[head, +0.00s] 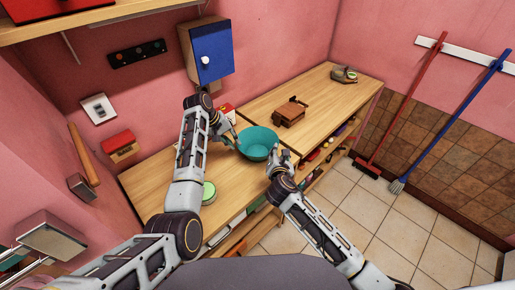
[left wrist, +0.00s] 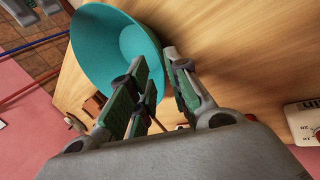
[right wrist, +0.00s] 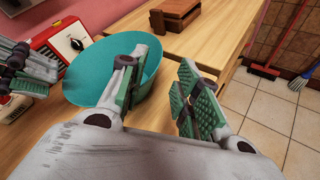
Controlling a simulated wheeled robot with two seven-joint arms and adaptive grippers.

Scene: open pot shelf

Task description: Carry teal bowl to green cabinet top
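The teal bowl (head: 258,142) sits upright on the wooden counter (head: 160,178), between my two grippers. My left gripper (head: 233,138) is at its left rim. In the left wrist view, the fingers are apart, one overlapping the bowl (left wrist: 105,50) and one beside it. My right gripper (head: 279,164) is at its near right side. In the right wrist view, the fingers are apart; the left one overlaps the bowl (right wrist: 95,75), and the right one is outside it. I cannot tell whether either touches the rim. I cannot make out a green cabinet.
A blue wall cabinet (head: 211,52) hangs behind the counter. A red and white device (head: 227,110) stands behind the bowl. A brown wooden object (head: 290,112) and a pot-like item (head: 344,75) stand further right. A green-topped container (head: 208,190) is near my left arm. Tiled floor (head: 385,225) is open.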

